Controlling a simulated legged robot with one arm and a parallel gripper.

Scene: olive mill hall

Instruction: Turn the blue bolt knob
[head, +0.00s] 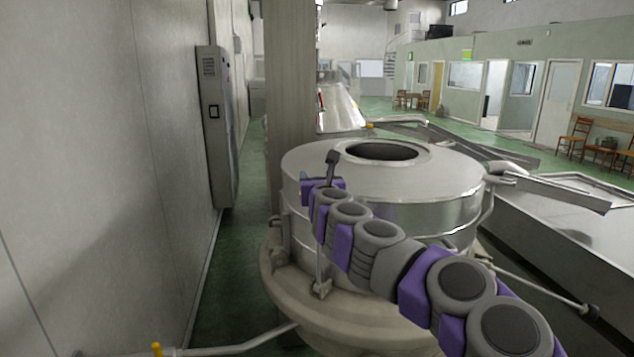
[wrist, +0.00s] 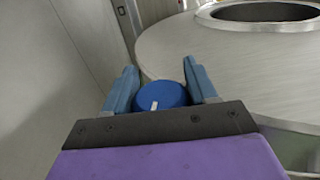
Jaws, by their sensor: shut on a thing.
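The blue bolt knob (wrist: 160,95) is a round blue cap with a short white mark on its face. In the wrist view it sits between the two blue-grey fingers of my gripper (wrist: 163,90). The right finger lies against the knob's side. A narrow gap seems to show at the left finger. In the head view my gripper is at the far end of my grey and purple arm, at the left side of the steel vat (head: 400,205). The knob is hidden there behind my arm.
The vat's round top has a dark opening (head: 381,151). A plain wall (head: 120,150) with a grey cabinet (head: 218,125) runs along the left. A square column (head: 292,90) stands behind my gripper. Green floor (head: 238,240) shows between wall and vat.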

